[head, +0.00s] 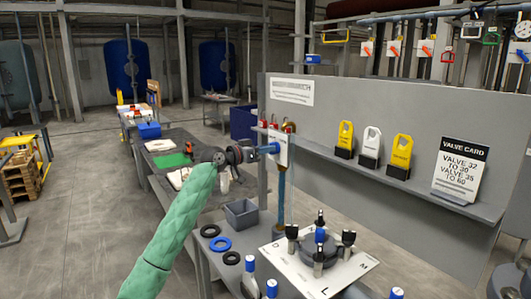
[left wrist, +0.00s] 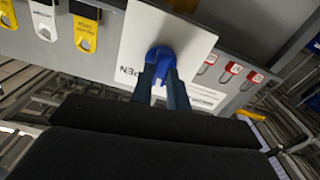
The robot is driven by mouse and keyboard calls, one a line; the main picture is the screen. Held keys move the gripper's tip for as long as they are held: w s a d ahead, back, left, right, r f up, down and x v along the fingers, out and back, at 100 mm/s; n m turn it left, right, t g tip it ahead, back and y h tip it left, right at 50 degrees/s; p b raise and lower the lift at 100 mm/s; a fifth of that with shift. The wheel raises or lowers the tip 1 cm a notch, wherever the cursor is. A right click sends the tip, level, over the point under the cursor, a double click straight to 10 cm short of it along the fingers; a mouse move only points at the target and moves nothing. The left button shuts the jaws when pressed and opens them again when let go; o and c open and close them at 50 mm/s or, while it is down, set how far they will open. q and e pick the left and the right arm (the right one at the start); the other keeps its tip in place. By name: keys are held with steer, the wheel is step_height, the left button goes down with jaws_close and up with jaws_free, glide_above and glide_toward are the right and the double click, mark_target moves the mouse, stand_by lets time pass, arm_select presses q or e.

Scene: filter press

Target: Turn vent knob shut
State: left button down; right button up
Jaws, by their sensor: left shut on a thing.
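The blue vent knob (left wrist: 160,55) sits on a white plate (left wrist: 135,45) lettered "PEN", the rest of the word being covered. In the head view the white plate (head: 279,152) stands above an upright glass tube at the near end of the grey panel. My left gripper (head: 266,149) reaches it from the left, under a green-sleeved arm. In the left wrist view its two fingers (left wrist: 162,86) are shut around the knob, which hides part of it. The knob's exact angle is hard to tell. My right gripper is not in view.
Below stands a white board (head: 355,270) with a dark multi-knobbed fitting (head: 318,247). A grey bin (head: 241,214) and rings (head: 220,243) lie to its left. Yellow and white tags and a valve card (head: 461,168) stand on the panel's shelf to the right.

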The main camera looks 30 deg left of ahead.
arm_select(q)
steer(key=shift+a+n+p, duration=0.15)
steer(key=shift+n+p, duration=0.5)
steer(key=shift+n, duration=3.25)
steer(key=c, duration=1.5)
jaws_free()
steer(key=shift+o, duration=0.7)
steer(key=shift+w, duration=0.1)
steer(key=b+v, duration=0.3)
steer(key=v, duration=0.4)
steer(key=shift+s+a+b, duration=0.2)
steer(key=shift+s+b, duration=0.15)
steer(key=shift+s, duration=0.05)
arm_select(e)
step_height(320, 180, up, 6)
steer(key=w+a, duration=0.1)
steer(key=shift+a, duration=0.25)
arm_select(q)
steer(key=shift+f, duration=0.1)
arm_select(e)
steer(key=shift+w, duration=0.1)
